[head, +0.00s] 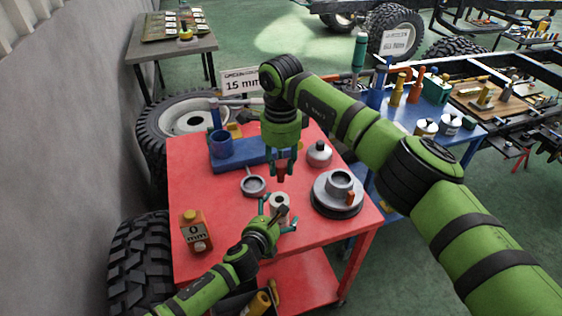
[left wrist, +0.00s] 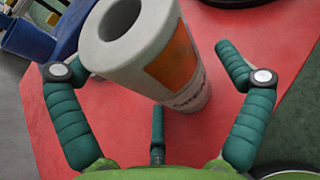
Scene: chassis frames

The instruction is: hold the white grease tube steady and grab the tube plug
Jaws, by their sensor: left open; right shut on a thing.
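The white grease tube (head: 280,201) stands on the red table with its round top hole open. In the left wrist view the white tube (left wrist: 150,52), with an orange label, lies between the spread fingers of my left gripper (left wrist: 150,75). My left gripper (head: 276,222) is open around the tube's near side; in the left wrist view I see no finger clearly pressing on it. My right gripper (head: 282,163) points down above the tube and is shut on a small reddish-brown tube plug (head: 281,174). The plug is in the air, apart from the tube.
The table's left middle is clear.

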